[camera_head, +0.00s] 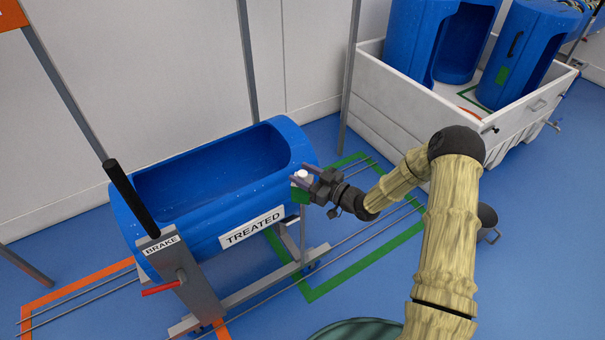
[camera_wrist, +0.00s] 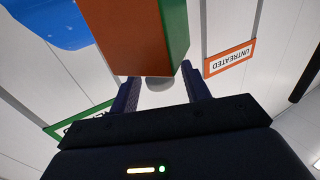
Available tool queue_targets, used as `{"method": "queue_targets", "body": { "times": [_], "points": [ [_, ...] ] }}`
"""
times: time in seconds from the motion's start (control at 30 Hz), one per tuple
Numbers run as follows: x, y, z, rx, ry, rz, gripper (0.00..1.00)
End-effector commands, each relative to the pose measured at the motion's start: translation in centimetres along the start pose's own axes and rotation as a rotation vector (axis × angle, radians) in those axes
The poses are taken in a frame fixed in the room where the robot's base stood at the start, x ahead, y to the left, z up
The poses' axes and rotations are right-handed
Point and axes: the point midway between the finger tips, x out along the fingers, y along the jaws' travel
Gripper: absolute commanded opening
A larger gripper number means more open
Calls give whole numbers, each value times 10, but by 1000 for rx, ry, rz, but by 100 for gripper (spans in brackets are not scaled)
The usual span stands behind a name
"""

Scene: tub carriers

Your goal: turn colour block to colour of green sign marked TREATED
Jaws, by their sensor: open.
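The colour block (camera_head: 301,196) is at the right end of the blue tub (camera_head: 210,225), with a green face toward the head camera. In the wrist view the colour block (camera_wrist: 130,35) shows a wide orange-red face and a narrow green face on its right. A pale round knob (camera_head: 301,174) is on the block; it also shows in the wrist view (camera_wrist: 159,84). My gripper (camera_head: 306,178) is open, its fingers (camera_wrist: 160,78) on either side of the knob, apparently not closed on it. A green-framed sign (camera_wrist: 82,122) is partly hidden behind my gripper, its text unreadable.
The tub has a white TREATED label (camera_head: 252,227). A brake lever (camera_head: 132,198) stands at its left. An orange UNTREATED sign (camera_wrist: 230,59) hangs behind. A white cart (camera_head: 420,100) with blue tubs is at the upper right. Green floor marking (camera_head: 345,277) lies right of the tub.

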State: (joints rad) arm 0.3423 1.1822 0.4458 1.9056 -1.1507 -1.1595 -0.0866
Motion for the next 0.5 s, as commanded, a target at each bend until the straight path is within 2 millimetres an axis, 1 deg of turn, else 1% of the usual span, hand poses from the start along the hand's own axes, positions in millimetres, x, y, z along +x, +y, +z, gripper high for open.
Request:
{"method": "queue_targets", "body": {
  "times": [0.1,0.33,0.37,0.5],
  "points": [
    [6,0,0,0,-1,0,47],
    [6,0,0,0,0,0,47],
    [6,0,0,0,0,0,43],
    [6,0,0,0,0,0,16]
  ]
}}
